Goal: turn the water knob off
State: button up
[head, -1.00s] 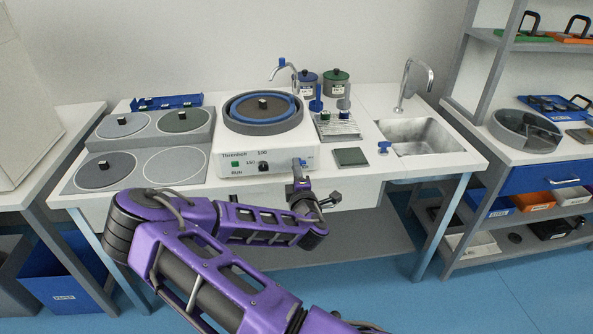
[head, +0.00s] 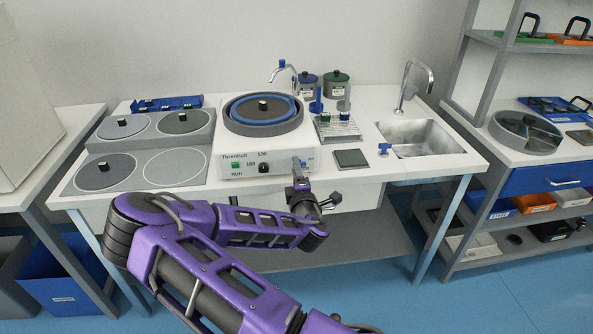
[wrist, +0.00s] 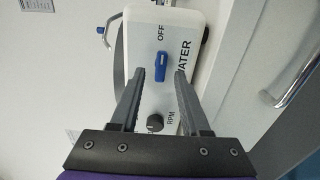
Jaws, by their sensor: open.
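The water knob (wrist: 161,65) is a small blue lever on the white front panel of the grinder-polisher (head: 264,130). In the wrist view it lies between the words OFF and WATER, its long side roughly along the picture's height. My gripper (wrist: 171,70) is open, with one grey finger on each side of the knob's line. In the head view my gripper (head: 300,177) is at the machine's front right corner and largely hides the knob.
A dark round dial (wrist: 155,123) marked RPM sits between the fingers, nearer the palm. A curved tap (head: 283,70) stands behind the blue-rimmed platter (head: 233,113). A sink (head: 440,150) lies to the right. The floor in front of the bench is clear.

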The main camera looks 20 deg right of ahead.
jog(key=p+v, duration=0.6)
jog(key=v, duration=1.1)
jog(key=shift+s, duration=0.25)
jog(key=shift+r, duration=0.1)
